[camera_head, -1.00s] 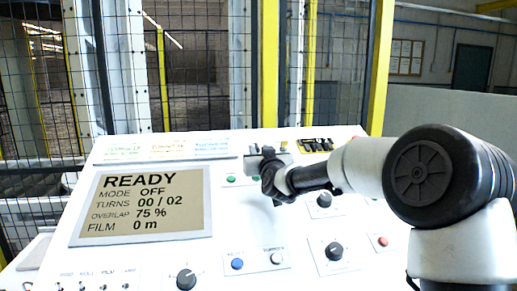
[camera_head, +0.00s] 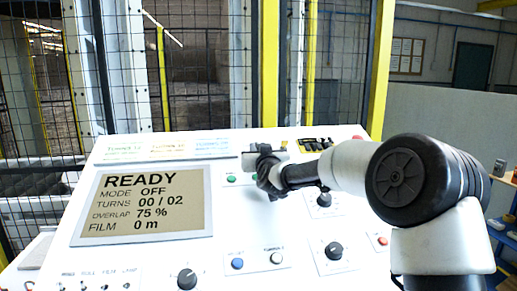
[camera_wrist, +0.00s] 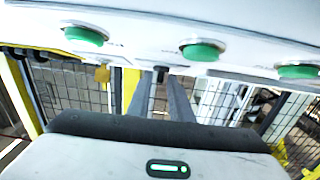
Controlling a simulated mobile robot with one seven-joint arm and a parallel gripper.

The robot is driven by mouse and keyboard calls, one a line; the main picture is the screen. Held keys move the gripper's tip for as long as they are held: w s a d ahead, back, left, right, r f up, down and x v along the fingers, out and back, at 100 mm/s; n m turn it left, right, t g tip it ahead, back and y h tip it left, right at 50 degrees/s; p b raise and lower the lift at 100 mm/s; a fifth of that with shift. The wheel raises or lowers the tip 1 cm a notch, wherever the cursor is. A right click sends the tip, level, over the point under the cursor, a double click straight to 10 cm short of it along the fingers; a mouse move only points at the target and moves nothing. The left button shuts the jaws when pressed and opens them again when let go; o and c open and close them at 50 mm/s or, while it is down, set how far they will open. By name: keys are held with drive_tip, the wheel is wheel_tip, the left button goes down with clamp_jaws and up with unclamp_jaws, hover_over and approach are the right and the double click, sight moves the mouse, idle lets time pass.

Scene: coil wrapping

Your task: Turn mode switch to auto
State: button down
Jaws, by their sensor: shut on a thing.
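The sloped white control panel (camera_head: 300,225) fills the middle of the head view. Its display (camera_head: 145,200) reads READY, MODE OFF, TURNS 00 / 02, OVERLAP 75 %, FILM 0 m. My gripper (camera_head: 263,150) is at the panel's upper middle, right of the display. In the wrist view my gripper's two fingers (camera_wrist: 163,92) reach the panel and are shut on a small dark knob, the mode switch (camera_wrist: 160,72). My gripper hides most of the switch in the head view, and its label cannot be read.
Green buttons (camera_wrist: 203,50) sit close around my gripper. Lower on the panel are black rotary knobs (camera_head: 334,251), a blue button (camera_head: 237,264), a white button (camera_head: 276,258) and a red button (camera_head: 382,240). A mesh fence (camera_head: 210,70) stands behind the panel.

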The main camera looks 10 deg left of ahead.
drive_tip(key=shift+s+a+r+m+h+p, duration=0.1)
drive_tip(key=shift+a+r+m+h+p, duration=0.1)
drive_tip(key=shift+m+h+p, duration=0.4)
drive_tip(key=shift+a+r+m+h+p, duration=0.1)
drive_tip(key=shift+a+m+h+p, duration=0.1)
drive_tip(key=shift+m+h+p, duration=0.35)
drive_tip(key=m+h+p, duration=0.2)
drive_tip(key=p, duration=0.1)
drive_tip(key=m+h+p, duration=0.1)
drive_tip(key=shift+a+r+p, duration=0.15)
drive_tip(key=shift+a+p, duration=0.1)
drive_tip(key=shift+p, duration=0.05)
drive_tip(key=m+h+p, duration=0.1)
drive_tip(key=p, duration=0.1)
drive_tip(key=m+h+p, duration=0.1)
drive_tip(key=h+p, duration=0.1)
drive_tip(key=shift+a+m+g+h, duration=0.2)
drive_tip(key=shift+m+g+h, duration=0.05)
drive_tip(key=shift+m+g, duration=0.15)
drive_tip(key=m+h+p, duration=0.1)
drive_tip(key=m+g+h+p, duration=0.1)
drive_tip(key=p, duration=0.1)
drive_tip(key=shift+a+f+m+h, duration=0.1)
drive_tip(key=shift+f+m+h, duration=0.1)
drive_tip(key=shift+m+h, duration=0.15)
drive_tip(key=shift+f+p, duration=0.1)
drive_tip(key=shift+p, duration=0.35)
drive_tip(key=c, duration=1.9)
unclamp_jaws()
